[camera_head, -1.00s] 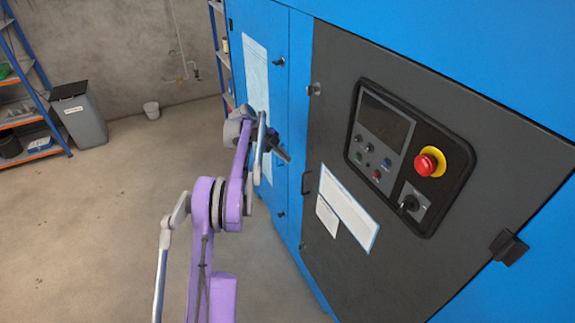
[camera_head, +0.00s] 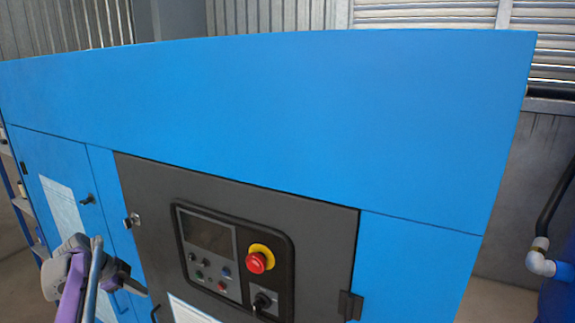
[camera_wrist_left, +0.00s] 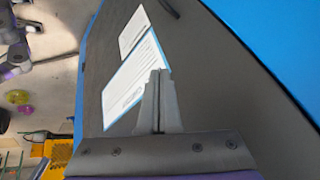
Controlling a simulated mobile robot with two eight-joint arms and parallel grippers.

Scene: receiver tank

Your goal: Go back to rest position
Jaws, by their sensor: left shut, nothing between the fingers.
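My left arm comes in at the lower left of the head view, purple and grey. Its gripper (camera_head: 134,287) points right, in front of the blue cabinet (camera_head: 330,110) near the edge of its dark grey door (camera_head: 325,225). In the left wrist view the left gripper (camera_wrist_left: 158,75) has its two grey fingers together with nothing between them. Behind the fingers are the dark door (camera_wrist_left: 215,75) and white paper labels (camera_wrist_left: 135,80). Whether the fingers touch the door cannot be told. My right gripper is not in view.
The door carries a control panel (camera_head: 232,258) with a red emergency stop button (camera_head: 256,263) and a key switch (camera_head: 264,301). A black latch (camera_head: 350,305) is at its right edge. A pipe (camera_head: 541,262) stands at the right. Shelving (camera_head: 14,185) is at the far left.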

